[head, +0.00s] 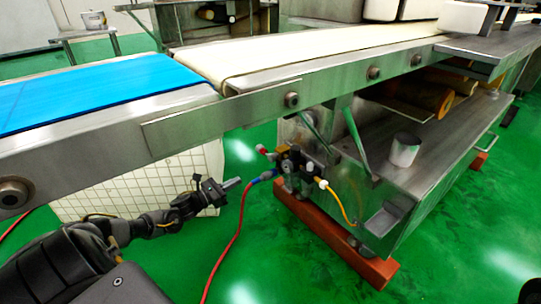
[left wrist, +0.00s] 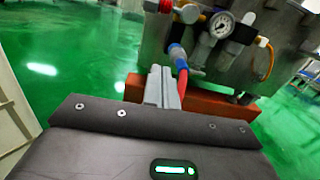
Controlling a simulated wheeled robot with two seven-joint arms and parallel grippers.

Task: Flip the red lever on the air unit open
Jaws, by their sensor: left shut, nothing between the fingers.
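The air unit (head: 293,165) is a small dark assembly on the side of the steel machine, under the conveyor. Its red lever (head: 262,150) sticks out to the left near its top. In the left wrist view, the unit's round gauge (left wrist: 222,25) shows, and a red piece, apparently the lever (left wrist: 152,5), is cut off by the top edge. My left gripper (head: 236,184) is shut and empty, left of the unit and lower than the lever, apart from the lever. Its fingers (left wrist: 161,82) point toward the unit. My right gripper is not seen.
A blue connector (head: 264,176) with a red hose (head: 235,235) hangs between my gripper and the unit. A yellow hose (head: 340,205) leaves its right side. The conveyor frame (head: 180,125) runs above. An orange-red beam (head: 330,240) lies under the machine. Green floor is open in front.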

